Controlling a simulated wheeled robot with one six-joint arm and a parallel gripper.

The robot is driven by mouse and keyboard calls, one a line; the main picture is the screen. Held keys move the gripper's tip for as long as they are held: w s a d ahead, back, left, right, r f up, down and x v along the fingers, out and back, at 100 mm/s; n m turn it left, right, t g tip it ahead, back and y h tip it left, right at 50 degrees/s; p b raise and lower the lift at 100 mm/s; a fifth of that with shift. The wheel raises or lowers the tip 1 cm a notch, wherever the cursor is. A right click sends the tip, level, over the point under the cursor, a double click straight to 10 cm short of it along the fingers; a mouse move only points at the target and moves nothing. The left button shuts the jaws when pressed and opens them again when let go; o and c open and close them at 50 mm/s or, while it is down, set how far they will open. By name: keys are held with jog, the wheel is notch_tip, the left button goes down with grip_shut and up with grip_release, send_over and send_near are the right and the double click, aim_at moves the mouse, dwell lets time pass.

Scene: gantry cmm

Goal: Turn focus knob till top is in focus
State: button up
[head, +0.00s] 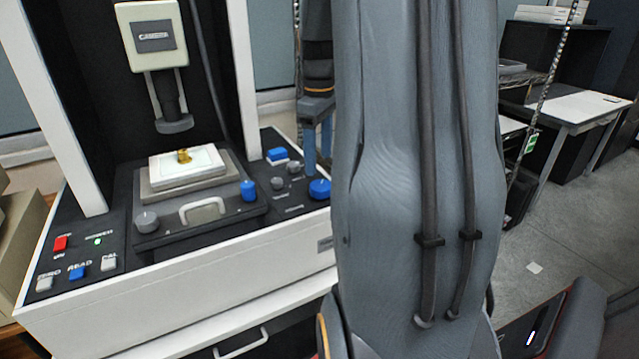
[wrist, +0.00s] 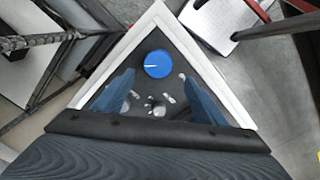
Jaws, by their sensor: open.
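A large round blue knob (head: 319,189) sits at the right end of the machine's black panel; no readable label marks it as the focus knob. In the wrist view the blue knob (wrist: 157,64) shows a white pointer line toward the left. My gripper (head: 318,166) points down over this end of the panel, its blue fingers apart and empty. In the wrist view the gripper (wrist: 160,76) has a fingertip to either side, just below the knob in the picture. A small gold part (head: 184,156) rests on a white plate (head: 206,168) under the camera head (head: 153,38).
A smaller blue knob (head: 248,190) and a grey knob (head: 147,221) flank the stage handle (head: 202,210). Small grey knobs (head: 278,183) and a blue button (head: 277,154) lie left of the large knob. A white frame post (head: 245,75) stands left of my gripper.

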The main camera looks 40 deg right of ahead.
aim_at(321, 185)
jog(key=shift+d+f, duration=0.15)
jog(key=shift+d, duration=0.15)
notch_tip(321, 185, down, 7)
jog(key=shift+f+p, duration=0.15)
jog(key=shift+p, duration=0.55)
jog(key=c, duration=1)
jog(key=shift+c, duration=0.2)
